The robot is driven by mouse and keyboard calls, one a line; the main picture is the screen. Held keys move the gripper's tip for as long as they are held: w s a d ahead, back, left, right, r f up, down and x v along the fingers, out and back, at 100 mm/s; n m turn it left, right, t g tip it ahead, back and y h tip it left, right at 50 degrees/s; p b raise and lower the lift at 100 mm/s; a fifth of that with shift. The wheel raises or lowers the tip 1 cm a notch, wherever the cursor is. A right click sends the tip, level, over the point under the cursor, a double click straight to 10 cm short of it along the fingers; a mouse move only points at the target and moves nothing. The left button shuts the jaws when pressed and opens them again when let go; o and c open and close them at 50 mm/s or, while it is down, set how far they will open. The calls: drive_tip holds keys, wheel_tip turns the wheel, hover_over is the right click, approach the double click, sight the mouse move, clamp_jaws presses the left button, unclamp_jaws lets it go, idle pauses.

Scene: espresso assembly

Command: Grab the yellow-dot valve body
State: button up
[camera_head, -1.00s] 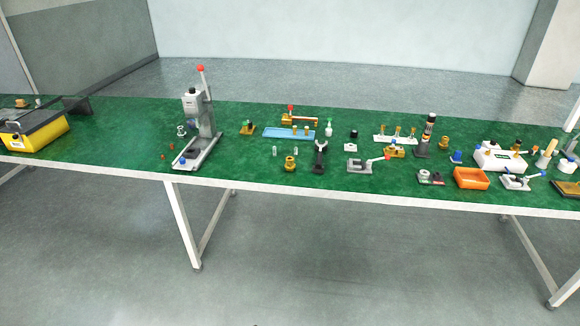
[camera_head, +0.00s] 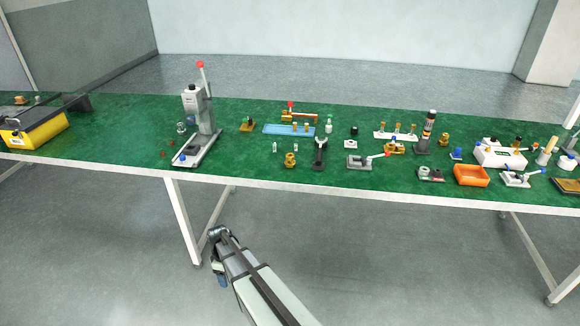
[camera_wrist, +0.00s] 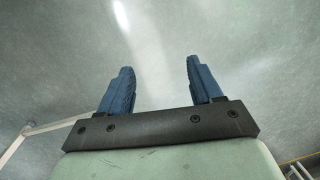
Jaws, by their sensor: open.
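Several brass fittings lie on the green table, but at this size I cannot make out a yellow dot or tell which is the yellow-dot valve body. A brass fitting (camera_head: 290,160) stands alone near the table's front. A brass valve with a red top (camera_head: 298,115) is behind the blue tray. A brass piece with a blue top (camera_head: 394,147) sits right of centre. My gripper shows in the wrist view (camera_wrist: 157,72) with two blue fingers apart and nothing between them, above bare floor. In the head view my arm is in front of the table, away from all the parts.
A lever press (camera_head: 200,130) stands left of centre. A blue tray (camera_head: 275,130) and a black wrench-like tool (camera_head: 320,152) are near the middle. An orange bin (camera_head: 471,175) and a white box (camera_head: 497,157) are at right. The table's front edge (camera_head: 330,198) lies between my arm and the parts.

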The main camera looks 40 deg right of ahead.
drive_tip(key=w+d+r+n+t, duration=0.2)
drive_tip(key=w+d+r+n, duration=0.25)
drive_tip(key=w+r, duration=1)
drive_tip(key=w+d+r+n+t, duration=0.25)
drive_tip(key=w+d+r, duration=0.35)
drive_tip(key=w+r, duration=0.8)
wheel_tip(320, 180, up, 14)
drive_tip(key=n+g, duration=0.3)
drive_tip(key=n, duration=0.3)
hover_over(290, 156)
drive_tip(key=f, duration=1.3)
drive_tip(key=shift+s+a+f, duration=0.2)
drive_tip(key=shift+s+a, duration=0.05)
drive_tip(key=shift+s, duration=0.15)
drive_tip(key=shift+c, duration=0.4)
drive_tip(key=c, duration=1)
